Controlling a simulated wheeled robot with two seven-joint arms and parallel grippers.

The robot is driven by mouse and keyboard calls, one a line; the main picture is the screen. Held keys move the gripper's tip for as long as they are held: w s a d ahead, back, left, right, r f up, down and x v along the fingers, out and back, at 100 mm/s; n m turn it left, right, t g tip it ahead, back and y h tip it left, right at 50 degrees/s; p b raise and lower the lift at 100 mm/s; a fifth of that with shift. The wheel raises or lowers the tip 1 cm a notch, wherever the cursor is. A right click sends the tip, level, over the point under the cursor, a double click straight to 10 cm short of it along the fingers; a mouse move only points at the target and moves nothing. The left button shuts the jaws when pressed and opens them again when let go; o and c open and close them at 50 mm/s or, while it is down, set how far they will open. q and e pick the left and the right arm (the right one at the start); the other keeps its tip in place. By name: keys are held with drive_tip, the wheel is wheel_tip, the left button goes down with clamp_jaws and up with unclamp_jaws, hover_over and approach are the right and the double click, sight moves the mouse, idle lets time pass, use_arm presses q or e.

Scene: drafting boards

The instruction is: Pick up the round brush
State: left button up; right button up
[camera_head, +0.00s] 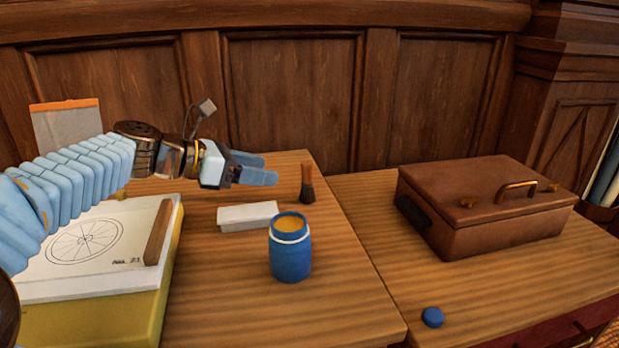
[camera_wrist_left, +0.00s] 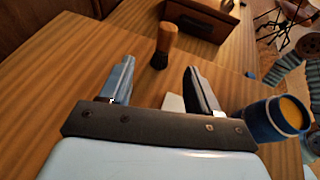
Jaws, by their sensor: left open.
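The round brush (camera_head: 307,184) stands upright on its dark bristles on the left table, its orange-brown wooden handle pointing up. It also shows in the left wrist view (camera_wrist_left: 164,45), beyond the fingertips and between their lines. My left gripper (camera_head: 268,169) is open and empty, to the left of the brush and apart from it. Its two fingers (camera_wrist_left: 157,73) point toward the brush in the left wrist view. My right gripper is not seen in the head view.
A blue jar (camera_head: 290,258) with orange contents stands in front of the brush. A white block (camera_head: 247,216) lies to its left. A drawing board (camera_head: 60,285) is at the left. A brown case (camera_head: 480,205) and a blue cap (camera_head: 432,317) are on the right table.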

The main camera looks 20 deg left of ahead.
sight(306, 178)
use_arm(q)
drive_tip(key=x, duration=0.5)
drive_tip(key=shift+w+d+f, duration=0.1)
drive_tip(key=shift+w+d, duration=0.05)
drive_tip(key=x, duration=0.5)
drive_tip(key=shift+d+f, duration=0.15)
drive_tip(key=shift+d, duration=0.15)
drive_tip(key=shift+c, duration=0.3)
drive_tip(key=c, duration=1)
